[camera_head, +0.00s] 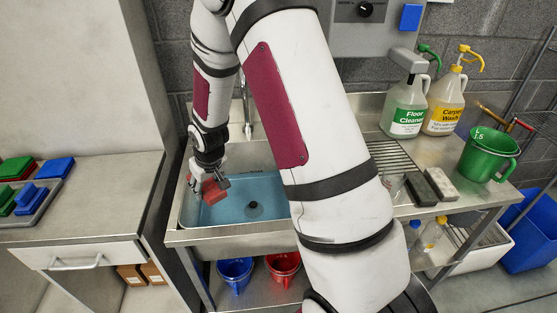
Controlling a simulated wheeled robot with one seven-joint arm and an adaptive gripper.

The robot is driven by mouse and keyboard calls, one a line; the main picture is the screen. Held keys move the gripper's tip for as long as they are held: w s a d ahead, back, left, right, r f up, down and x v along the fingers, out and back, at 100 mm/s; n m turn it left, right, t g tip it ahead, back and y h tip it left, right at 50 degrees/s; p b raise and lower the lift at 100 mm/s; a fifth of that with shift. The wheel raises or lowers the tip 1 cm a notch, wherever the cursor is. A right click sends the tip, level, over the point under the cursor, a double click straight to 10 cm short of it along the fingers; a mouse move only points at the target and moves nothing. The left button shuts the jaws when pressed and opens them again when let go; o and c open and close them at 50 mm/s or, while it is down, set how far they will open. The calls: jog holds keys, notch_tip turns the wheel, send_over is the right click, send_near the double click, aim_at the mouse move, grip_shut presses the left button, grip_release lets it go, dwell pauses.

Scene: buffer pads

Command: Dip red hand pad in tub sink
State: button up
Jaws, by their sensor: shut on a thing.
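The red hand pad (211,191) is in my gripper (210,184), which is shut on it. The gripper hangs over the left part of the tub sink (190,234), which holds blue water with a dark drain. The pad appears tilted and close to the water; I cannot tell whether it touches the surface. My arm hides the right part of the sink and some of its back edge.
A tray (45,207) with red, green and blue pads sits on the left counter (110,195). Cleaner jugs (405,105), a green pitcher (487,154) and dark and pale blocks (421,189) stand on the right. Blue (234,271) and red (282,267) buckets are below.

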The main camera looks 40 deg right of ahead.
jog(key=s+d+f+m+p, duration=0.1)
jog(key=d+f, duration=0.1)
jog(key=d, duration=1.1)
jog(key=s+d+f+p, duration=0.1)
jog(key=s+d, duration=0.1)
jog(key=d, duration=1.1)
notch_tip(320, 180, down, 23)
jog(key=b, duration=1.5)
jog(key=shift+w+f, duration=0.15)
jog(key=shift+f, duration=0.05)
dwell(2.3)
